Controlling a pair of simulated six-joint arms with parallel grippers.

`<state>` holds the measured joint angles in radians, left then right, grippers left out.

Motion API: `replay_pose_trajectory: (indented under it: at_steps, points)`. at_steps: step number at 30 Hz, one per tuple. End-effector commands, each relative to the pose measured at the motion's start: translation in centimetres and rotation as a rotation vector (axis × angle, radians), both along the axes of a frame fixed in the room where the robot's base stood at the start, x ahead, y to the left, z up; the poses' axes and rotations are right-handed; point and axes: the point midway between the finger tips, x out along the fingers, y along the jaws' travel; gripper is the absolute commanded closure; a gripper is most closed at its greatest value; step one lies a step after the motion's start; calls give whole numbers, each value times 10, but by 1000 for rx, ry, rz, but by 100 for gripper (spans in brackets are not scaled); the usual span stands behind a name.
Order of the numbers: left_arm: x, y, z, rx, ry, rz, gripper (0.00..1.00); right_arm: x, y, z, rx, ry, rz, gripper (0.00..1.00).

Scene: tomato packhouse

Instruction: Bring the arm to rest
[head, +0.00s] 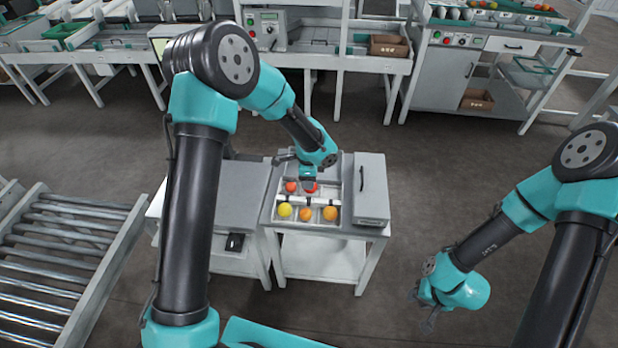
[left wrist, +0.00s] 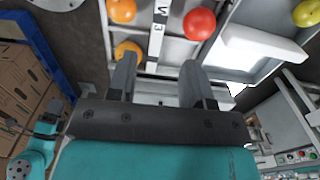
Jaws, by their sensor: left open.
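My left gripper (head: 308,182) hangs over a white divided tray (head: 319,226) on a small table. In the left wrist view its two fingers (left wrist: 158,78) are apart with nothing between them. The tray holds a yellow tomato (head: 285,210), two orange tomatoes (head: 330,213) (head: 305,214) and red tomatoes (head: 291,187) partly behind the gripper. The left wrist view shows a red tomato (left wrist: 199,24), orange tomatoes (left wrist: 122,10) and a yellow one (left wrist: 307,12) beyond the fingers. My right gripper (head: 428,308) hangs over the floor at the right, its fingers too small to read.
A grey box with a black handle (head: 370,188) sits right of the tray. A grey-topped table (head: 238,197) adjoins on the left, and a roller conveyor (head: 62,245) lies further left. Benches (head: 345,62) line the back. Open floor lies right of the table.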

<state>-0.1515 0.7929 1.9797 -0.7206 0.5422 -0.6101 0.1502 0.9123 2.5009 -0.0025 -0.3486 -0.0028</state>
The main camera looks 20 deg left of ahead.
Motion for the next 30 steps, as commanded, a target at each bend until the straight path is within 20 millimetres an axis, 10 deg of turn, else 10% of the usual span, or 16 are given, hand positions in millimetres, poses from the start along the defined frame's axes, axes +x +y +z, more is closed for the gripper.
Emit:
replay_pose_trajectory:
  at_steps: [22, 30]
  points:
    - [-5, 0, -4, -12, 7, 17, 54, 0, 0, 0, 0, 0, 0, 67]
    - [-75, 4, -60, -175, 104, 342, 54, 0, 0, 0, 0, 0, 0, 67]
